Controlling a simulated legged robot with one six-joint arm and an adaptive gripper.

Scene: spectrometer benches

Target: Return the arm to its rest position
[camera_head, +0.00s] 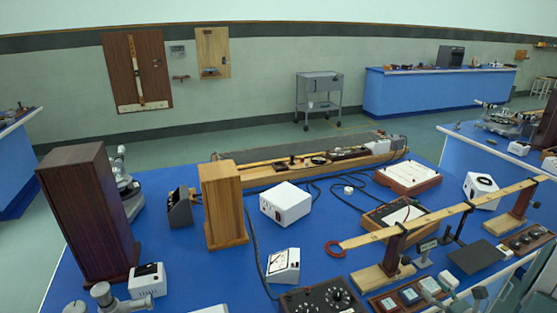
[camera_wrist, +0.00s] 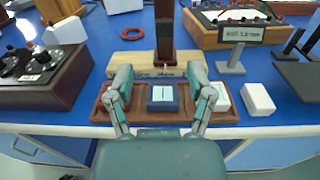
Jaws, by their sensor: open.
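My gripper (camera_wrist: 160,76) is open in the wrist view, its two teal-grey fingers spread apart with nothing held between them. A wooden tray (camera_wrist: 144,127) lies beyond and below the fingers, near the bench's front edge. A blue block (camera_wrist: 162,98) with a pale top shows in the gap between the fingers. The right finger partly hides a white block (camera_wrist: 221,97) in the tray. In the head view my gripper (camera_head: 456,290) is small at the lower right, by the tray, and its outline is hard to make out.
The blue bench (camera_head: 330,220) is crowded. A wooden beam (camera_head: 430,217) on dark posts stands behind the tray. A loose white block (camera_wrist: 257,98) is right of it, and a dark dial box (camera_wrist: 40,78) is left. A small sign (camera_wrist: 240,34) stands behind. Floor shows below the bench edge.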

